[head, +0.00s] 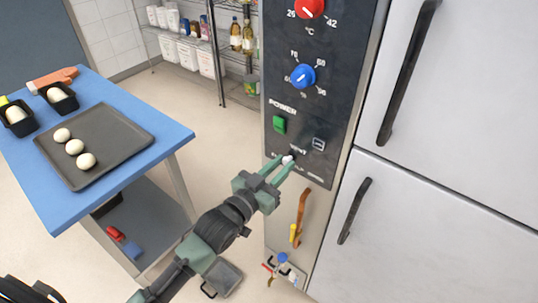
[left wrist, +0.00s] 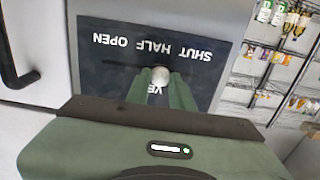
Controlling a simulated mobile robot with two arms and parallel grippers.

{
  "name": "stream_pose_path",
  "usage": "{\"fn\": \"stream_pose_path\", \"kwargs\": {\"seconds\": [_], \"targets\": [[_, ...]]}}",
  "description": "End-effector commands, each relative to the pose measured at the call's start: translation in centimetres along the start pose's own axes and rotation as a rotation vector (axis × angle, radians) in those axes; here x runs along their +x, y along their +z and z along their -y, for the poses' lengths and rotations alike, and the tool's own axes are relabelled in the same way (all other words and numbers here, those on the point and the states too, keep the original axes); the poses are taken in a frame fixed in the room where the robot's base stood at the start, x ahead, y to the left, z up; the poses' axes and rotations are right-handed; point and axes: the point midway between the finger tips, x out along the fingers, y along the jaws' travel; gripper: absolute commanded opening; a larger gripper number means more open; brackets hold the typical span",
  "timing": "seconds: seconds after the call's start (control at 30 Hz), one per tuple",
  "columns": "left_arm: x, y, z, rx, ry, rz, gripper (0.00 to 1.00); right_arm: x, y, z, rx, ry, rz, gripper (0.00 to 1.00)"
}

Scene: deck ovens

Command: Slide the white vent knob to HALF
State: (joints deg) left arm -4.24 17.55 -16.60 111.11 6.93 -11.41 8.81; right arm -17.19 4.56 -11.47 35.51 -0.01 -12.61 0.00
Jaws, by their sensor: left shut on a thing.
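The white vent knob (left wrist: 160,76) sits in a dark slot on the oven's black control panel (left wrist: 95,80). The labels appear upside down in the left wrist view, with OPEN at left, HALF in the middle and SHUT at right. The knob looks a little off HALF towards SHUT; its exact mark is hard to judge. My left gripper (left wrist: 158,88) is shut on the knob, its green fingers on either side. In the head view the knob (head: 288,159) shows small between the fingertips of my left gripper (head: 285,163). My right gripper is not seen.
Above the knob are a green power switch (head: 279,124), a blue dial (head: 303,76) and a red dial (head: 309,8). White doors with black handles (head: 354,211) stand at right. A blue table (head: 160,140) with a dough tray (head: 125,143) is at left.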

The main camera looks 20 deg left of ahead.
Motion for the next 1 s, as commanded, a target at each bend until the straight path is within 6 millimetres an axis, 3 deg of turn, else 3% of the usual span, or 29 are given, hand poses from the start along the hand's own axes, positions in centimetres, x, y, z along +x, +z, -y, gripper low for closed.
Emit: {"fn": "stream_pose_path", "kwargs": {"seconds": [0.1, 0.4, 0.43, 0.5, 0.83, 1.0], "targets": [[0.0, -0.1, -1.4, -0.002, 0.0, 0.003, 0.0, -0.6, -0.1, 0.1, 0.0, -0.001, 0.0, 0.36], [0.0, 0.1, -1.5, 0.002, 0.0, 0.002, 0.0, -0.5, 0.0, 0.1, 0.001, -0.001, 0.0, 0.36], [0.0, 0.1, -1.5, 0.002, 0.0, 0.002, 0.31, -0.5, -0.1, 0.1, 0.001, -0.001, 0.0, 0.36], [0.0, 0.1, -1.5, 0.002, 0.0, 0.002, 0.44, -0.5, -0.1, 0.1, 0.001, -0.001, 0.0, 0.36], [-0.2, 0.1, -1.5, 0.002, 0.0, 0.001, 0.44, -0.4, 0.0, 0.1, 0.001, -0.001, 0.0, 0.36], [-2.4, 0.3, -1.4, 0.002, 0.0, 0.003, 0.44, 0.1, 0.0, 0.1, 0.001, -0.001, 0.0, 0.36]]}}
